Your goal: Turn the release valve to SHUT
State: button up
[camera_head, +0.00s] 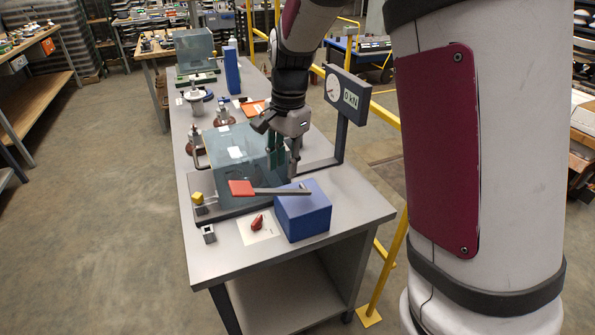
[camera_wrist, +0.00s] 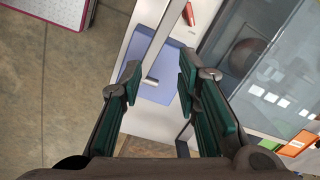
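A small red valve handle (camera_head: 258,222) lies over a white card (camera_head: 253,236) near the bench's front edge; any lettering is too small to read. It appears to be the red piece at the top of the wrist view (camera_wrist: 190,14). In the wrist view the blue block (camera_wrist: 150,92) and bar show between my fingers. My gripper (camera_head: 284,166) is open and empty, pointing down above and behind the blue block.
A clear-walled box (camera_head: 232,165) stands close left of my gripper. A gauge post (camera_head: 341,140) reading 0 kN stands to the right. A yellow knob (camera_head: 197,197) and small metal bracket (camera_head: 208,234) are at the left edge. Yellow railing (camera_head: 397,235) runs along the right.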

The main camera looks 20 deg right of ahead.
jog(key=s+a+r+n+b, duration=0.1)
jog(key=s+r+n+b, duration=0.1)
jog(key=s+r+n, duration=0.3)
jog(key=shift+s+t+b, duration=0.3)
jog(key=shift+s, duration=2.1)
